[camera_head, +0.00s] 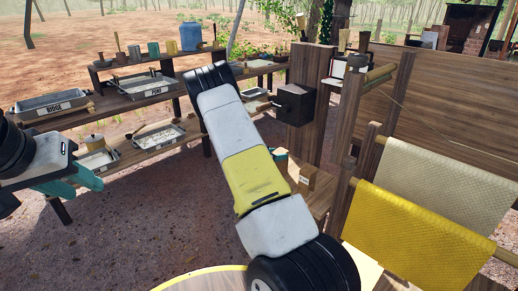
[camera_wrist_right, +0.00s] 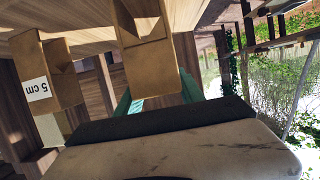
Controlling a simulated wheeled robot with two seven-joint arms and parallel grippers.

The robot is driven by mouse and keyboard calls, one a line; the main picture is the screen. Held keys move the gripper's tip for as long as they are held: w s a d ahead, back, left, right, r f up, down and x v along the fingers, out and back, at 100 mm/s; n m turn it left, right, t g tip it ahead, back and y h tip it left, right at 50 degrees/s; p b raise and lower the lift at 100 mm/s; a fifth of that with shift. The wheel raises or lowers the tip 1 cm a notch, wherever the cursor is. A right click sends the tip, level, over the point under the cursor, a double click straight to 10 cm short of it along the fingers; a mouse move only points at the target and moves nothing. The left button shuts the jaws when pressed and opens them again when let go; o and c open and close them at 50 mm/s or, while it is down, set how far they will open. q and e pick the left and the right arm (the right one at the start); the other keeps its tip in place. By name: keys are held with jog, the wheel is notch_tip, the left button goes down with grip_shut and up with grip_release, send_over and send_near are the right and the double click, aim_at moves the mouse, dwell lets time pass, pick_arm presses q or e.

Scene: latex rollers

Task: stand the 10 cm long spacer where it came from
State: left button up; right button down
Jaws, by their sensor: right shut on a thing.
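In the right wrist view my right gripper (camera_wrist_right: 156,100) has teal fingers on either side of a plain brown wooden block (camera_wrist_right: 147,62) and is shut on it. No length label shows on this block, so I cannot read its size. A similar brown spacer (camera_wrist_right: 52,72), with a white label reading "5 cm" upside down, is beside it at the left. In the head view, my right arm hides most of the right gripper. A small brown block (camera_head: 307,178) shows just right of that arm. My left gripper (camera_head: 80,180) is at the left, its teal fingers seemingly empty.
Shelves at the left hold metal trays (camera_head: 50,104), cups and a blue container (camera_head: 190,37). A wooden post (camera_head: 310,80) with a dark box (camera_head: 294,105) stands behind my right arm. Yellow sheets (camera_head: 410,235) hang on rails at the right.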

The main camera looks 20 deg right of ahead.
jog(key=c, duration=0.7)
grip_release()
